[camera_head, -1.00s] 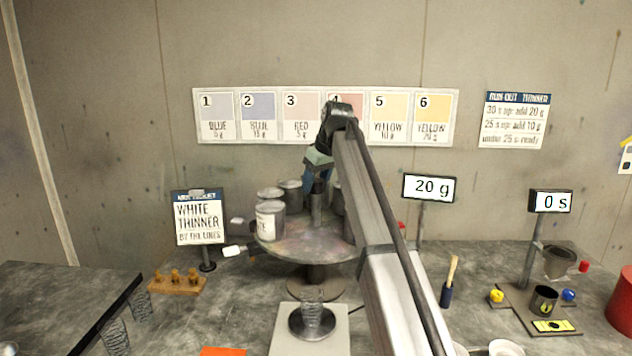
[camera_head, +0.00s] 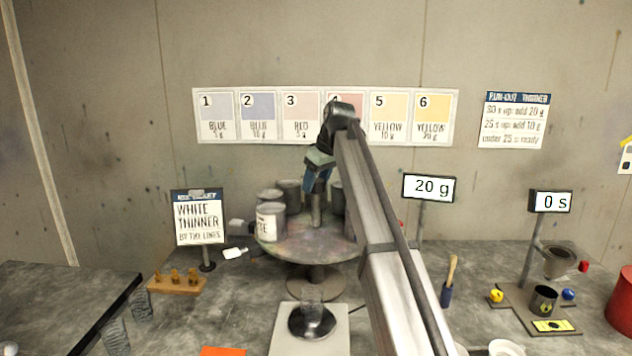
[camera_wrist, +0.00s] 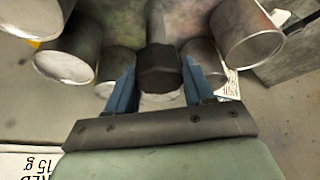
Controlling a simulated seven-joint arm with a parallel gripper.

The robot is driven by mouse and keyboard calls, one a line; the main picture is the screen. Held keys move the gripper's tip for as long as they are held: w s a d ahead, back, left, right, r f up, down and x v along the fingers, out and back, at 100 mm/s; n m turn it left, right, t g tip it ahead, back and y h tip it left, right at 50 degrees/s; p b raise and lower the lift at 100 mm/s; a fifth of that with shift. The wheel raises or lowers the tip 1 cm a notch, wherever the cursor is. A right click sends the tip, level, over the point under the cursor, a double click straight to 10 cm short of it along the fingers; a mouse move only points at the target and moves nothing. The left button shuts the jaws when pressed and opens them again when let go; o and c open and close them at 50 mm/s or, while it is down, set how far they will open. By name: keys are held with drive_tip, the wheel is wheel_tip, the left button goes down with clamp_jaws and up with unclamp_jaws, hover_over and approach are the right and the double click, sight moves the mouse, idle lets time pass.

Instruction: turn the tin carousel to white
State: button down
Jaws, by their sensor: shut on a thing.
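The tin carousel (camera_head: 300,247) is a round, paint-stained turntable on a pedestal at the middle of the bench. Several grey tins stand around its rim. The front-left tin (camera_head: 270,221) carries a white label, of which only the end, apparently "TE", is legible. My gripper (camera_head: 318,187) is above the centre of the carousel, at its upright post (camera_head: 317,212). In the wrist view, its blue fingers (camera_wrist: 160,82) are shut on a dark round knob (camera_wrist: 159,68), with tins on both sides. My arm hides the right part of the carousel.
A ticket sign (camera_head: 199,218) reading "WHITE THINNER" stands at left. A grey part (camera_head: 241,228) sits close to the carousel's left edge.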

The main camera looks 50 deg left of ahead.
drive_tip(key=shift+n, duration=0.3)
drive_tip(key=n+g, duration=0.1)
drive_tip(key=n, duration=0.1)
drive_tip(key=n+g, duration=0.1)
drive_tip(key=n, duration=0.2)
drive_tip(key=shift+a+r+n+h, duration=0.1)
drive_tip(key=shift+a+n+h, duration=0.05)
drive_tip(key=shift+n+h, duration=0.2)
drive_tip(key=n, duration=0.2)
drive_tip(key=n+g+h, duration=0.1)
drive_tip(key=n, duration=0.1)
drive_tip(key=shift+n+g+h, duration=0.25)
drive_tip(key=shift+g, duration=0.05)
drive_tip(key=shift+s, duration=0.1)
drive_tip(key=shift+c, duration=2.2)
unclamp_jaws()
